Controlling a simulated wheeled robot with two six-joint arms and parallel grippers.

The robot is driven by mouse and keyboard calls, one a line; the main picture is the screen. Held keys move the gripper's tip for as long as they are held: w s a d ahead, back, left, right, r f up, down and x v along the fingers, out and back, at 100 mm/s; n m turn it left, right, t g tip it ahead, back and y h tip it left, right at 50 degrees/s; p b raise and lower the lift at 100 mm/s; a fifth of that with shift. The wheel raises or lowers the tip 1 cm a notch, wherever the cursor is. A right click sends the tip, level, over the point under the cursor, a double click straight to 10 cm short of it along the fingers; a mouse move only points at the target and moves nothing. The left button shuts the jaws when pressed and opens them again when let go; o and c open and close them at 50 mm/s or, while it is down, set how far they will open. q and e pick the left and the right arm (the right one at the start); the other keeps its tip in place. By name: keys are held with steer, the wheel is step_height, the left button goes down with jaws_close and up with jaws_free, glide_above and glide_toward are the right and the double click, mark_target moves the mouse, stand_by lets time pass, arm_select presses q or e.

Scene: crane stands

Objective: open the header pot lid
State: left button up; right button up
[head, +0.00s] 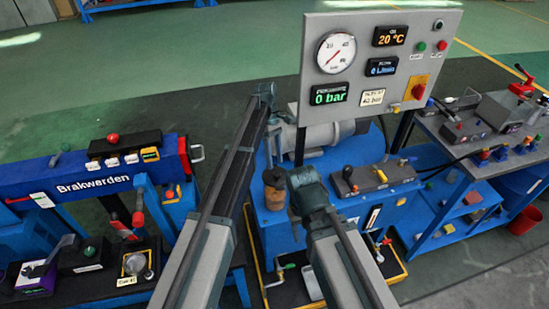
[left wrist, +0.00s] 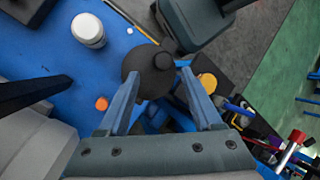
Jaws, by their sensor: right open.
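The header pot (head: 274,194) is a small amber-brown pot with a dark top, standing at the left end of the blue machine. In the left wrist view its lid appears as a dark round disc with a raised knob (left wrist: 163,61), just beyond my fingertips. My left gripper (head: 266,92) is raised higher in the head view; its blue-grey fingers (left wrist: 161,76) are spread apart with nothing clamped between them. My right gripper (head: 303,180) is close beside the pot's right side, open; its fingertips are hard to make out. I cannot tell whether it touches the pot.
A grey gauge panel (head: 352,110) rises behind and right of my grippers. A grey motor (head: 318,135) lies below it. A blue Brakwerden bench (head: 85,185) stands left, a control box (head: 375,178) right. A white cylinder (left wrist: 88,30) and an orange knob (left wrist: 101,103) show nearby.

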arm_select(q)
steer(key=p+v, duration=1.2)
steer(key=v, duration=0.1)
steer(key=shift+w+r, duration=0.15)
steer(key=shift+r, duration=0.25)
